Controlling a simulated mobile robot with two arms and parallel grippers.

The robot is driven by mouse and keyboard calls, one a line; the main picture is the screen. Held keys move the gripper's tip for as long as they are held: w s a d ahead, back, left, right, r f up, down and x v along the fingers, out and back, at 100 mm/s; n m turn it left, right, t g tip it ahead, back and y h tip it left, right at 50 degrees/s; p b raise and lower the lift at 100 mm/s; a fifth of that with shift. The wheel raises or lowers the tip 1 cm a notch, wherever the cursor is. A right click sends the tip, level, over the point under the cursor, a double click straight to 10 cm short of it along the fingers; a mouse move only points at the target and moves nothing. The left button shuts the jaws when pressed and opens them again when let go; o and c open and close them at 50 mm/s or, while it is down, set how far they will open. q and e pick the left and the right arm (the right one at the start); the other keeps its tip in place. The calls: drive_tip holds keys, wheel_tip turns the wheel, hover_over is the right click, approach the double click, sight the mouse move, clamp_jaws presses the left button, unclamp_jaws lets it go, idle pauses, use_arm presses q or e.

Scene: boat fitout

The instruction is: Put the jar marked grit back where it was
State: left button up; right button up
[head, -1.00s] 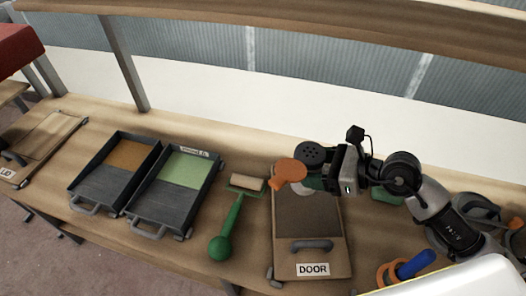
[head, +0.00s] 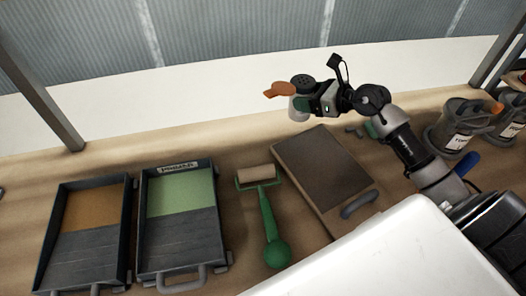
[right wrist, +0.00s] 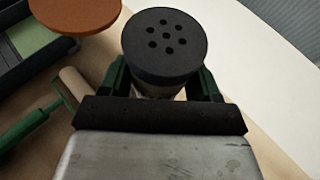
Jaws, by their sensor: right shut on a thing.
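My right gripper (head: 305,100) is shut on a small jar with a black lid (head: 302,82) pierced with several holes. The jar is held upright, off the bench, behind the far edge of the brown board. In the right wrist view the lid (right wrist: 165,45) sits between the green-edged fingers (right wrist: 163,82). No marking can be read on the jar, and most of its body is hidden. An orange round piece (head: 279,90) shows just left of the jar, also in the right wrist view (right wrist: 75,13); I cannot tell whether it is joined to it. My left gripper is not in view.
A brown board with a handle (head: 318,170) lies on the bench. Left of it are a green-handled roller (head: 264,205) and two trays, green (head: 180,195) and orange (head: 92,215). Labelled dark containers (head: 455,130) stand right. Bare bench (head: 215,140) shows behind the roller.

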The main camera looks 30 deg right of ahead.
drive_tip(key=shift+w+d+f+m, duration=0.15)
drive_tip(key=shift+d+f, duration=0.05)
drive_tip(key=shift+d, duration=0.3)
drive_tip(key=shift+w+d+f+m, duration=0.1)
drive_tip(key=shift+d+f+m, duration=0.05)
drive_tip(key=shift+d, duration=0.3)
use_arm(q)
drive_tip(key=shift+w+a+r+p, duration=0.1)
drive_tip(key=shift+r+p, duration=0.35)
drive_tip(key=shift+p, duration=0.2)
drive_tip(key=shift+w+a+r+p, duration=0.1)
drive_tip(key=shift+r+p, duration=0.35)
drive_tip(key=shift+p, duration=0.15)
use_arm(e)
drive_tip(key=shift+t, duration=0.3)
drive_tip(key=shift+w+a+f, duration=0.65)
drive_tip(key=shift+a+f, duration=1.05)
drive_tip(key=shift+f, duration=0.1)
drive_tip(key=shift+w+a+f, duration=0.7)
drive_tip(key=shift+a+f, duration=1.05)
drive_tip(key=shift+f, duration=0.1)
drive_tip(key=shift+w+a+f, duration=0.65)
drive_tip(key=shift+a+f, duration=1.05)
drive_tip(key=shift+f, duration=0.1)
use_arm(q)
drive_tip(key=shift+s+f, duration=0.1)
use_arm(e)
drive_tip(key=o, duration=0.9)
drive_tip(key=shift+s+f, duration=0.1)
drive_tip(key=shift+f, duration=0.05)
